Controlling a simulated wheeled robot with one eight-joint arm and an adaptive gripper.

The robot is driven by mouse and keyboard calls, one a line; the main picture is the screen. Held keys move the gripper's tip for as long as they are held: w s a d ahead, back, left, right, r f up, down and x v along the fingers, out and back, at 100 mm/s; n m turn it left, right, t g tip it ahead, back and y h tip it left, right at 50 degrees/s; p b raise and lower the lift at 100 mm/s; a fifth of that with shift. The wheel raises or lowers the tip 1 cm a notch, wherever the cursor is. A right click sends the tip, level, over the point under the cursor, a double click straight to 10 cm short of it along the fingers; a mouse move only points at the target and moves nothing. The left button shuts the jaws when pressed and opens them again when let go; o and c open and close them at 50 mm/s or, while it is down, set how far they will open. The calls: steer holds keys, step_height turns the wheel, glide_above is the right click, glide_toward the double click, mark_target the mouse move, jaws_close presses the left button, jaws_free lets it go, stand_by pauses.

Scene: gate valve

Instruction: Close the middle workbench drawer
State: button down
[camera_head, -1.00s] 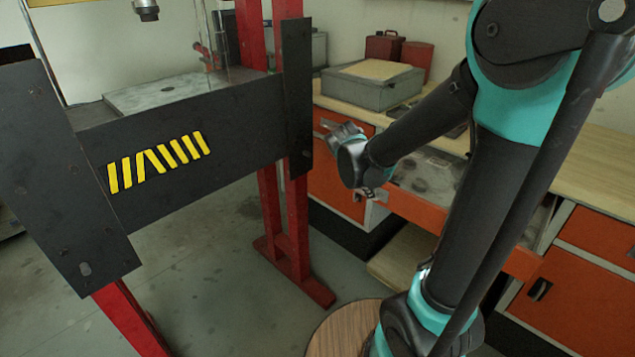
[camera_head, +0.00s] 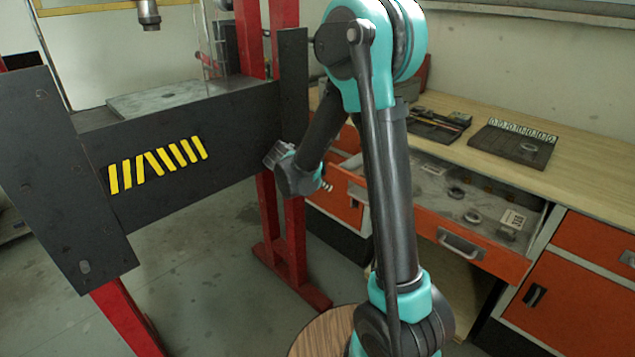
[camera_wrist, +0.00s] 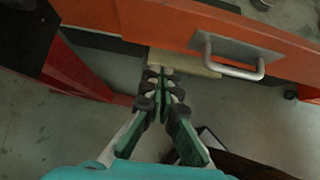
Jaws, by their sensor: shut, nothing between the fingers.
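The middle workbench drawer (camera_head: 504,262) is pulled out, and its inside shows with small parts in it. Its orange front has a metal handle (camera_head: 461,246). My arm crosses in front of the drawer and hides part of its front. In the wrist view, the orange drawer front (camera_wrist: 165,27) runs across the top, with the handle (camera_wrist: 236,63) to the right of my gripper (camera_wrist: 163,76). My gripper is shut and empty, with its fingertips apart from the handle. In the head view, my wrist is left of the drawer, near the press frame.
A black press frame (camera_head: 230,145) with red legs (camera_head: 283,240) stands close on the left. The wooden benchtop (camera_head: 575,160) carries a dark tool tray (camera_head: 512,143). An orange cabinet door (camera_head: 570,305) is at the lower right. A round wooden top (camera_head: 322,333) is at the front.

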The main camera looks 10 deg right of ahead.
mark_target(341, 185)
steer(key=w+d, duration=0.1)
steer(key=w+d+f, duration=0.1)
steer(key=d, duration=0.1)
steer(key=shift+w, duration=0.15)
steer(key=shift+w+d, duration=0.4)
steer(key=shift+d, duration=0.1)
steer(key=shift+d, duration=0.1)
steer(key=w+d, duration=0.6)
steer(key=d, duration=0.2)
steer(key=w+d, duration=0.6)
steer(key=d, duration=0.2)
steer(key=w+d, duration=0.7)
steer(key=d, duration=0.1)
steer(key=shift+d, duration=0.25)
steer(key=shift+w+d+r, duration=0.1)
steer(key=shift+w+d, duration=0.45)
steer(key=shift+d, duration=0.15)
